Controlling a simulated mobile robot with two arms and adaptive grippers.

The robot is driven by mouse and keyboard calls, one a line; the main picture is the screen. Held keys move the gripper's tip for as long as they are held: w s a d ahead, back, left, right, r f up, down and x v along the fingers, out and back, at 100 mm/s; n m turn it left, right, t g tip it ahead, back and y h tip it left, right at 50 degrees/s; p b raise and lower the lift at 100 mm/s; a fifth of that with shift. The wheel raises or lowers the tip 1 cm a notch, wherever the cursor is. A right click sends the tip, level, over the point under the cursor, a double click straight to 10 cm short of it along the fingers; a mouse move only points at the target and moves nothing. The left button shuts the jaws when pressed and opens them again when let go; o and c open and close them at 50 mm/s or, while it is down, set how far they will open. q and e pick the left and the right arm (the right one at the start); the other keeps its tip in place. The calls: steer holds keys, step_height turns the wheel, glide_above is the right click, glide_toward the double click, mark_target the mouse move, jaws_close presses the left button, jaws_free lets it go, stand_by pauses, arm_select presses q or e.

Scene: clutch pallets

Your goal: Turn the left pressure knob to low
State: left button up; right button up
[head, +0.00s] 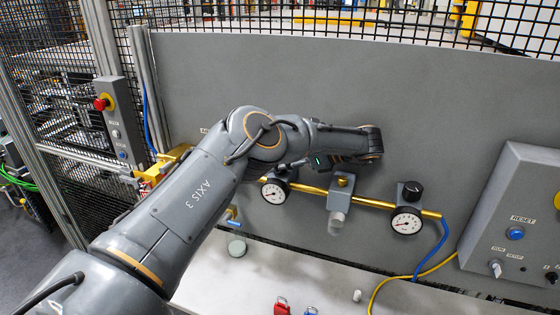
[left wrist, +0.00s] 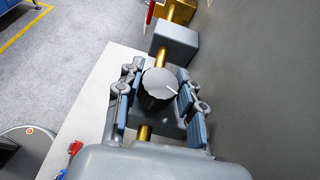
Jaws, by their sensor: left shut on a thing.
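In the head view my left arm hides this knob and most of the gripper. The left gauge (head: 273,192), white with a dark rim, shows below the arm. My right gripper is in neither view.
A brass pipe (head: 315,190) runs to the right pressure knob (head: 412,190) and right gauge (head: 406,222). A grey panel (head: 420,110) stands close behind. A grey control box (head: 515,205) is at right. Red and blue padlocks (head: 281,306) lie on the pale bench (head: 255,285).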

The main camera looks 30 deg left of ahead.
arm_select(q)
steer(key=shift+f, duration=0.15)
stand_by(0.4)
steer(key=o, duration=1.2)
steer(key=shift+a, duration=0.1)
steer(key=v, duration=0.7)
steer(key=shift+w+d, duration=0.15)
steer(key=shift+d, duration=0.15)
